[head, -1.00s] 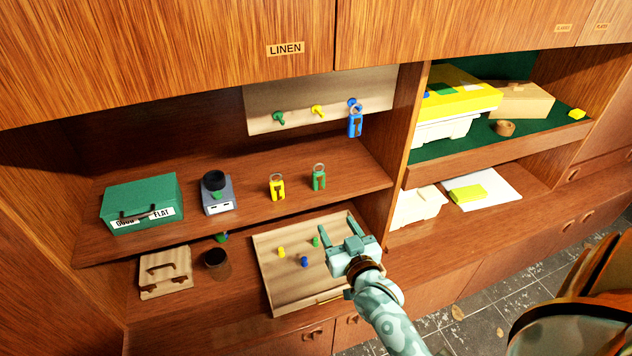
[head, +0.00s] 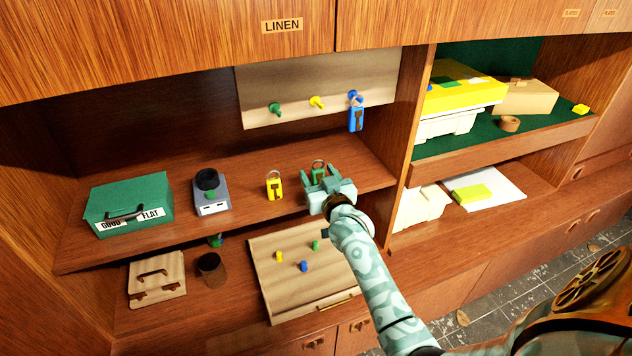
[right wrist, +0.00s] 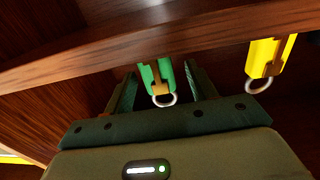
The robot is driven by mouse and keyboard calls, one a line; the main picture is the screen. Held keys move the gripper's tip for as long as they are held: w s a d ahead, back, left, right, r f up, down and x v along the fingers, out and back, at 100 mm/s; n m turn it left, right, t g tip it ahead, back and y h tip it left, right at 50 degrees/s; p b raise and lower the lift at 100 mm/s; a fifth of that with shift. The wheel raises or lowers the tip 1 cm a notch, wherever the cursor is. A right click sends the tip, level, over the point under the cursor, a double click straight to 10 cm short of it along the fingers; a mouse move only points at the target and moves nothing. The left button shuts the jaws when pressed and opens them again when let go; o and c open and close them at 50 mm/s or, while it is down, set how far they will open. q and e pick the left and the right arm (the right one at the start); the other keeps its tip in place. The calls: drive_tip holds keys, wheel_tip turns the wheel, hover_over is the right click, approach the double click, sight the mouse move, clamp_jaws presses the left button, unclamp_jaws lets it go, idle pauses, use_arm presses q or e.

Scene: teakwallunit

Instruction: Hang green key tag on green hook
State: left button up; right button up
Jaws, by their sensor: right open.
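The green key tag (head: 319,172) with its metal ring stands on the middle shelf, partly hidden by my right gripper (head: 321,178). In the right wrist view the green tag (right wrist: 156,75) and its ring lie between the two open fingers (right wrist: 160,88), with gaps on both sides. The green hook (head: 275,109) is the left peg on the pale board at the back of the niche, and it is bare. My left gripper is out of view.
A yellow key tag (head: 274,186) stands just left of the green one; a blue tag (head: 356,118) hangs on the right hook. The bare yellow hook (head: 317,102) is between. A divider (head: 410,120) stands to the right.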

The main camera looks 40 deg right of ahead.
sight(318, 160)
drive_tip(key=shift+w+d, duration=0.15)
drive_tip(key=shift+w, duration=0.3)
drive_tip(key=shift+s+r, duration=0.1)
drive_tip(key=shift+c, duration=0.9)
drive_tip(key=c, duration=0.9)
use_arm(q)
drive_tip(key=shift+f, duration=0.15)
use_arm(e)
drive_tip(key=shift+o, duration=0.2)
